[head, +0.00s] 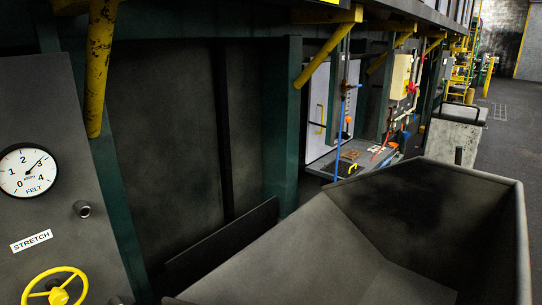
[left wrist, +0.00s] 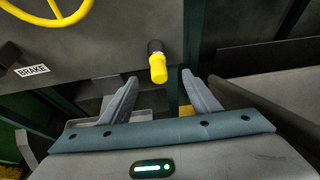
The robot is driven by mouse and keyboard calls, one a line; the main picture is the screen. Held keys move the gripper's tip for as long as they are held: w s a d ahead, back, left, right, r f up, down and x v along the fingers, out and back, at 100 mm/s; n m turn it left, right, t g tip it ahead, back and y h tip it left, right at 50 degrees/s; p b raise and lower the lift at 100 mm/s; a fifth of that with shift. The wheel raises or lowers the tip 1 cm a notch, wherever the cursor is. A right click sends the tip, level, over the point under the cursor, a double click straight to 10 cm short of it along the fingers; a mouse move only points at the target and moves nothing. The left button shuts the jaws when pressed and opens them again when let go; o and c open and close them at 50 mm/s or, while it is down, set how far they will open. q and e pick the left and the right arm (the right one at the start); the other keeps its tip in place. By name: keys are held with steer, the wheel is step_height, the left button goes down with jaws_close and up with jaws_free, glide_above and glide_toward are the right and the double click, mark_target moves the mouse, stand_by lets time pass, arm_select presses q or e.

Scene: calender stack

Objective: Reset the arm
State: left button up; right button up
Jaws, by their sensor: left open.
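My left gripper (left wrist: 160,82) shows in the left wrist view, with its two grey fingers spread apart and nothing held between them. A stubby handle with a yellow end (left wrist: 158,68) and a black collar sticks out from the grey panel (left wrist: 105,45). In the picture it lies between and just above the fingertips. I cannot tell how far beyond them it is. No gripper can be made out in the head view, and my right gripper is in neither view.
A yellow handwheel (head: 55,288), a FELT dial (head: 27,171) and a STRETCH label (head: 31,241) are on the panel at left. A BRAKE label (left wrist: 32,70) shows in the wrist view. A large dark metal bin (head: 300,250) fills the lower right. Open floor (head: 508,110) lies far right.

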arm_select(q)
steer(key=s+d+f+m+t+h, duration=0.2)
steer(key=d+f+m, duration=0.2)
steer(key=f+m, duration=0.45)
steer(key=s+d+f+m+t+h, duration=0.1)
steer(key=s+d+f+m+t, duration=0.15)
steer(key=f+m, duration=0.6)
steer(key=s+d+f+m+t+h, duration=0.15)
steer(key=d+f+m, duration=0.25)
steer(key=f+m, duration=0.4)
steer(key=s+d+f+m+g+h+b, duration=0.1)
steer(key=s+d+f+m+g+h, duration=0.3)
steer(key=s+f+m, duration=0.6)
steer(key=s+d+f+m+g+h, duration=0.1)
steer(key=s+f+m+g, duration=0.15)
steer(key=s+f, duration=0.5)
steer(key=s+d+f+m+g+h, duration=0.1)
steer(key=s+d+f+m, duration=0.1)
steer(key=s+f+m, duration=0.35)
steer(key=s+a+f+m+g, duration=0.2)
steer(key=s+f+g, duration=0.1)
steer(key=s, duration=0.9)
steer(key=s+a+f+m+g, duration=0.2)
steer(key=s+f+m+g, duration=0.1)
steer(key=s, duration=1)
steer(key=shift+a+f+y+b, duration=0.35)
steer(key=shift+a+f+y, duration=0.1)
steer(key=shift+f, duration=0.1)
